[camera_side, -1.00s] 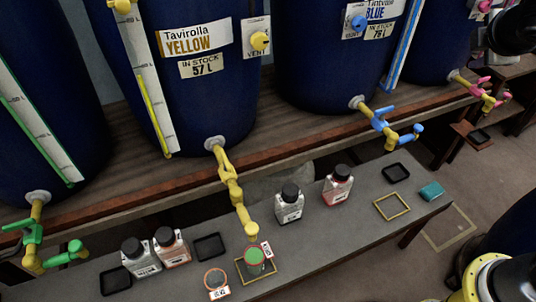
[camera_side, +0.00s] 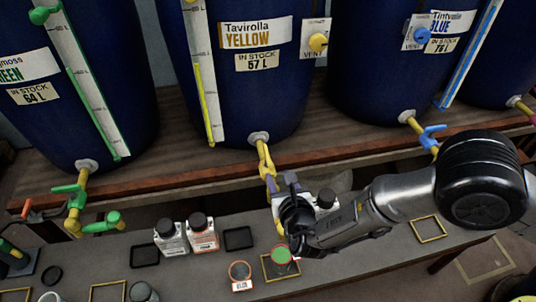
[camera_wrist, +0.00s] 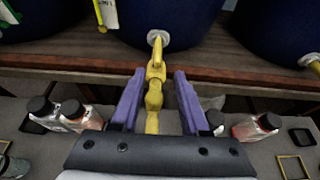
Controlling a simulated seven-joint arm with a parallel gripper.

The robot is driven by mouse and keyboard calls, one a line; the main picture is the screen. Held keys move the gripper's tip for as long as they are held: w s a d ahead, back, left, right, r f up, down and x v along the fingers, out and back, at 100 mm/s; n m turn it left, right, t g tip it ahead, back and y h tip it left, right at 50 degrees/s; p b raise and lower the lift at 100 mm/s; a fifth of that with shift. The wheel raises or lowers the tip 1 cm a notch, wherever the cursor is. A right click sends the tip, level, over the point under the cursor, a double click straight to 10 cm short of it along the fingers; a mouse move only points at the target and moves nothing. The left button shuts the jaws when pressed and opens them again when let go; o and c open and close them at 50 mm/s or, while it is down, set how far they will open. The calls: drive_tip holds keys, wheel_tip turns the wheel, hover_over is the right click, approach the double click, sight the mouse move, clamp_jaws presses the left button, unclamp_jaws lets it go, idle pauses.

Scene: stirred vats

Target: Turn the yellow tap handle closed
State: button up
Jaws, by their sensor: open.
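The yellow tap (camera_side: 261,146) comes out of the base of the blue vat (camera_side: 240,80) labelled Tavirolla Yellow. In the wrist view its yellow handle (camera_wrist: 156,70) points down towards me, roughly in line with the pipe and spout. My gripper (camera_side: 282,183) is at the tap, with its purple fingers apart. In the wrist view my gripper (camera_wrist: 160,75) has one finger on each side of the tap, with gaps visible. A cup with green contents (camera_side: 282,254) stands below in a yellow square frame.
The bench (camera_side: 205,275) carries bottles (camera_side: 203,234), a black tray (camera_side: 238,239) and a ring-shaped item (camera_side: 240,270). A green tap (camera_side: 72,205) is at the left and a blue tap (camera_side: 427,138) at the right. The vats stand on a wooden shelf with a front edge (camera_side: 190,176).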

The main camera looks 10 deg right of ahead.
sight(269, 157)
drive_tip(key=x, duration=1.3)
drive_tip(key=shift+w+a, duration=0.15)
drive_tip(key=shift+w, duration=0.15)
clamp_jaws()
